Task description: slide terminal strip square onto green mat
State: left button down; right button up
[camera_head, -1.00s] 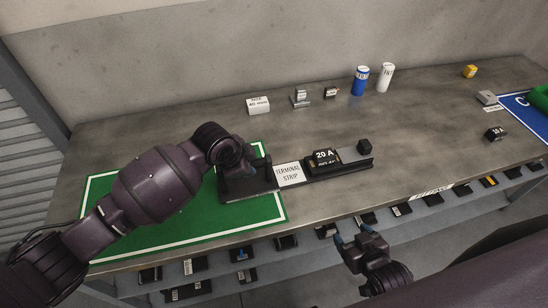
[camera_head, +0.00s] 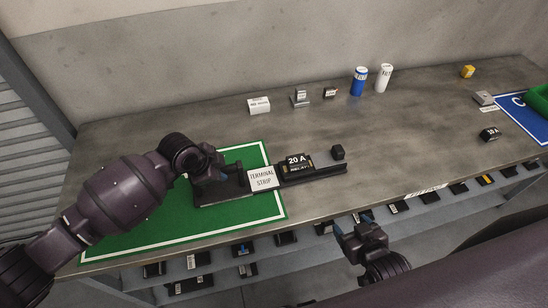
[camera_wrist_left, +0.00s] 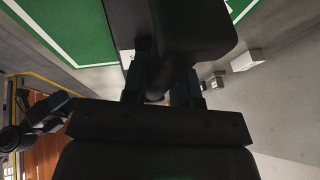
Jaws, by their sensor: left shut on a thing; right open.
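The black terminal strip (camera_head: 322,174) lies on the table with its left part on the green mat (camera_head: 150,231) and its right part past the mat's right edge on bare table. It bears a white TERMINAL STRIP label (camera_head: 262,179), a 20 A relay (camera_head: 298,164) and, at its right end, a small black block (camera_head: 338,152). My left gripper (camera_head: 226,174) is shut on the strip's left end. In the left wrist view its jaws (camera_wrist_left: 160,88) close around a dark part. My right gripper (camera_head: 352,228) is open and empty in front of the table's edge.
A white box (camera_head: 259,105), small parts (camera_head: 300,98), a blue can (camera_head: 359,81) and a white can (camera_head: 384,77) stand at the back. A blue mat (camera_head: 525,115) is at the far right. Several dark parts lie on the shelf below.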

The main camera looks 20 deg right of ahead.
pick_arm(q)
jog(key=shift+a+f, duration=0.15)
jog(key=shift+a, duration=0.8)
jog(key=shift+s+a+p, duration=0.1)
jog(key=shift+a+p, duration=0.3)
jog(key=shift+a, duration=0.3)
jog(key=shift+a+f+p, duration=0.15)
jog(key=shift+a+p, duration=0.25)
jog(key=shift+a, duration=1.3)
jog(key=shift+s+a+f+p, duration=0.1)
jog(key=shift+a+p, duration=0.3)
jog(key=shift+a, duration=1.6)
pick_arm(e)
jog(key=shift+s+d+r, duration=0.1)
jog(key=shift+s+r, duration=0.25)
jog(key=shift+r, duration=0.5)
pick_arm(q)
jog(key=c, duration=0.9)
grip_release()
jog(key=shift+c, duration=0.2)
jog(key=shift+o, duration=0.6)
jog(key=shift+d+r, duration=0.1)
jog(key=shift+r, duration=0.1)
